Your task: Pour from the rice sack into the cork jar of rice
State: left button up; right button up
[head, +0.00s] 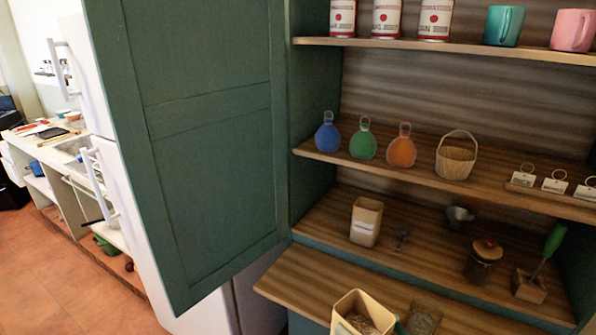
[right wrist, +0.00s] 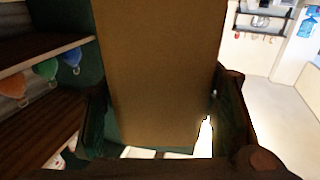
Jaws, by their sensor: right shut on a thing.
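A tan, open-topped rice sack (head: 345,302) stands at the bottom of the head view, with pale grainy contents inside. In the right wrist view the tan sack (right wrist: 160,75) fills the middle. My right gripper (right wrist: 162,112) is shut on it, one dark finger along each side. An open clear jar (head: 424,314) with grainy contents stands just right of the sack on the front board; it seems to be the jar of rice, but no cork shows on it. The sack looks roughly upright, its base cut off by the frame. My left gripper is not in view.
Behind, on the lower shelf, are a labelled tan box (head: 366,222), a small metal scoop (head: 402,238), a grey cup (head: 459,216), a lidded dark jar (head: 483,264) and a green-handled tool in a block (head: 530,288). A green cabinet door (head: 205,150) stands open at left.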

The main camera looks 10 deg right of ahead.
jog(key=shift+w+r, duration=0.15)
jog(key=shift+w, duration=0.15)
jog(key=w+d+m+t+h+b, duration=0.2)
jog(key=w+d+m+h, duration=0.4)
jog(key=w+h, duration=0.4)
jog(key=shift+w+d+r+m+h+b, duration=0.3)
jog(key=shift+w+d+m+b, duration=0.1)
jog(key=shift+w+m+b, duration=0.3)
jog(key=d+f+m+g+h, duration=0.1)
jog(key=h, duration=0.1)
jog(key=d+f+m+h, duration=0.1)
jog(key=d+m+h, duration=0.1)
jog(key=h, duration=0.1)
jog(key=w+d+f+m+g+h, duration=0.1)
jog(key=d+h, duration=0.1)
jog(key=shift+f+m+g, duration=0.3)
jog(key=shift+f, duration=0.05)
grip_shut()
jog(key=s+d+f+m+g+h, duration=0.1)
jog(key=s+d+m+g+h, duration=0.2)
jog(key=d+h, duration=0.1)
jog(key=shift+s+d+f, duration=0.2)
jog(key=shift+s+d, duration=0.1)
